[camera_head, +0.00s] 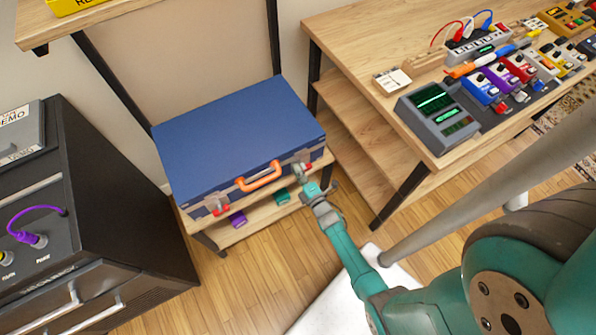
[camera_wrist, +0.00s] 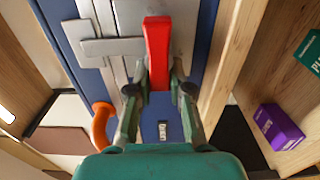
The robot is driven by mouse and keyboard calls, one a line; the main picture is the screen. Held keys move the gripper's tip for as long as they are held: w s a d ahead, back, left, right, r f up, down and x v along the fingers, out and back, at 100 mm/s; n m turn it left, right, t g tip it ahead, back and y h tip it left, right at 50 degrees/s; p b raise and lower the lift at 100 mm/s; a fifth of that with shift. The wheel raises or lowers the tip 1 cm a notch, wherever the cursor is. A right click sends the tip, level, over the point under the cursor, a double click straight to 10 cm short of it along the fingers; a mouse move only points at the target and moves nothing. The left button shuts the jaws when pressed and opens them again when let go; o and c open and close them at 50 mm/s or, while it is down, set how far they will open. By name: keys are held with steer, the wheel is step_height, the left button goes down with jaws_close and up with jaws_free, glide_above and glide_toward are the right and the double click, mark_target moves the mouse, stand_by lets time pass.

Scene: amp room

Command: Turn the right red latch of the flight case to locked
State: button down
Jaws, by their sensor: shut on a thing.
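The blue flight case (camera_head: 235,130) lies closed on a wooden shelf stand, with an orange handle (camera_head: 260,177) on its front. The left red latch (camera_head: 221,210) is near the front left corner. The right red latch (camera_head: 308,167) is at the front right, partly hidden by my gripper (camera_head: 308,184). In the wrist view the right red latch (camera_wrist: 158,50) is a red bar standing out over a silver plate (camera_wrist: 115,47). My gripper (camera_wrist: 159,80) is shut on its near end, one finger on each side. The orange handle (camera_wrist: 101,126) is to its left.
A purple box (camera_head: 237,219) and a green box (camera_head: 282,197) sit on the shelf below the case. A wooden table (camera_head: 350,60) with pedals stands at the right. A black amp cabinet (camera_head: 110,210) stands at the left. Wood floor (camera_head: 250,285) is clear in front.

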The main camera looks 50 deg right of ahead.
steer(key=c, duration=1.1)
jaws_free()
steer(key=shift+o, duration=0.2)
steer(key=v, duration=1.2)
